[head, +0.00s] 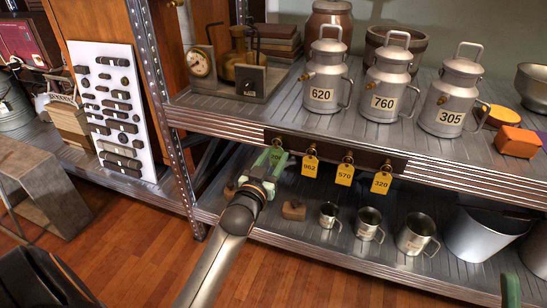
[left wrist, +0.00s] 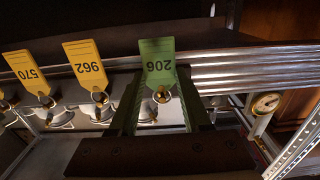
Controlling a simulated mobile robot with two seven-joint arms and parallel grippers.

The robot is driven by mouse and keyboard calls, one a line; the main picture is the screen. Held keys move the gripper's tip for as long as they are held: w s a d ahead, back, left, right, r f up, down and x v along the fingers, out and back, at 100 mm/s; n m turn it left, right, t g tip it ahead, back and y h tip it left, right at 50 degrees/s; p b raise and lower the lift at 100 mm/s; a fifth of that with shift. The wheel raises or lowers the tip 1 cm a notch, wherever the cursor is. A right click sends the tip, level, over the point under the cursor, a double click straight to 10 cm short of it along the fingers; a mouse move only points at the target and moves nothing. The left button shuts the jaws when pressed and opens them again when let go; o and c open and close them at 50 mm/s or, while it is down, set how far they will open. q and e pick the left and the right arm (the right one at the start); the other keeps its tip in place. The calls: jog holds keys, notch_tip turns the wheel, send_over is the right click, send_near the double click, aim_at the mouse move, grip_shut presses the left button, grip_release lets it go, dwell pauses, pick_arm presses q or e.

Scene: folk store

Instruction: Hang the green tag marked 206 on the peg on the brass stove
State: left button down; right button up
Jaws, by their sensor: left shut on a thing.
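The green tag marked 206 (left wrist: 157,62) shows upside down in the left wrist view, its ring at a brass hook. In the head view the tag (head: 276,157) is at the left end of the hook rail, partly covered by my gripper. My left gripper (head: 268,166) is shut on the tag, with a finger on each side of it. The brass stove (head: 239,62) stands on the upper shelf at the left, above and behind my gripper. Its peg is too small to make out.
Yellow tags 962 (head: 310,167), 570 (head: 344,174) and 320 (head: 381,183) hang right of the green tag. Milk cans (head: 323,75) stand right of the stove. The upper shelf's ridged front edge (head: 230,118) lies between tag and stove. Metal mugs (head: 369,222) stand below.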

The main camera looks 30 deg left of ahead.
dwell(0.4)
pick_arm(q)
jog(key=shift+p, duration=0.35)
jog(key=shift+s, duration=0.2)
jog(key=shift+p+v, duration=0.55)
jog(key=shift+v, duration=0.25)
jog(key=shift+s+d+r+p, duration=0.2)
jog(key=shift+s+r+p, duration=0.15)
jog(key=shift+s+p, duration=0.5)
jog(key=shift+p+v, duration=0.7)
jog(key=shift+v, duration=0.2)
